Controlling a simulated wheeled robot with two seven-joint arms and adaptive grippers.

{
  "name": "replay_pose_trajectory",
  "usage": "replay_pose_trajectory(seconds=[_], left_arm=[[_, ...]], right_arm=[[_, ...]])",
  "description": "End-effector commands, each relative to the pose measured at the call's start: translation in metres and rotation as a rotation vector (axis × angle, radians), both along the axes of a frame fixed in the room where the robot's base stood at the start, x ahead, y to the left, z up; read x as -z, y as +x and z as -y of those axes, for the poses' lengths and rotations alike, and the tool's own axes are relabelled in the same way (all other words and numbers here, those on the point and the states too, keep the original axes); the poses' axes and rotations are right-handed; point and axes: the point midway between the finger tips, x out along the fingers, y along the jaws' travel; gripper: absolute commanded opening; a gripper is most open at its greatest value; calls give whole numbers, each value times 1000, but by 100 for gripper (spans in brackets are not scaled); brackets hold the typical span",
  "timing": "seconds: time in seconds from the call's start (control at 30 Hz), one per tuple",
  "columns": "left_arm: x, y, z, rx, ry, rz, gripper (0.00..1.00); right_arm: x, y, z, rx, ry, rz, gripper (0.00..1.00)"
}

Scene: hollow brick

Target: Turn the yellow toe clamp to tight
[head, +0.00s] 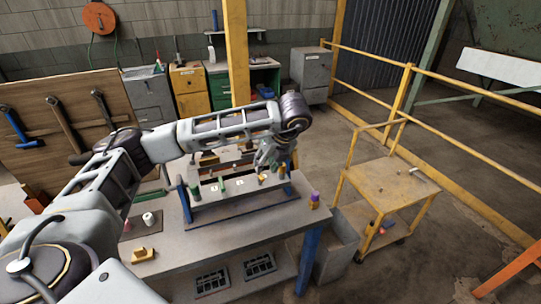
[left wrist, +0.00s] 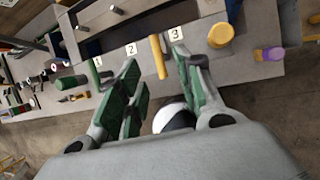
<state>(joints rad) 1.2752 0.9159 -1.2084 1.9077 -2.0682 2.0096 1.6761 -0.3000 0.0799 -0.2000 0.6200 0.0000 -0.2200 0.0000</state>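The yellow toe clamp (left wrist: 158,57) shows in the left wrist view as a short yellow bar between the labels 2 and 3 on the grey fixture (left wrist: 205,60). In the head view the clamp (head: 262,179) is a small yellow spot on the fixture, just below my left gripper (head: 268,157). The gripper points down and is open, with its green-padded fingers on either side of the bar in the left wrist view. Contact with the clamp cannot be told. My right gripper is not in view.
A yellow round knob (left wrist: 221,35) and a purple-topped piece (left wrist: 270,54) stand right of the labels. A green cylinder (left wrist: 72,82) is at the left. A yellow block (head: 143,254) and a white spool (head: 149,219) sit on the table (head: 215,239). A yellow cart (head: 390,185) stands right.

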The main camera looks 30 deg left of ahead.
Motion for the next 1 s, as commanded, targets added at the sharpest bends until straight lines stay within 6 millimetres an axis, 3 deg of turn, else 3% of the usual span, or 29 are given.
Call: replay_pose_trajectory(seconds=[1.0], left_arm=[[-40,-5,17,-1,1,0,36]], right_arm=[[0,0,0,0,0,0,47]])
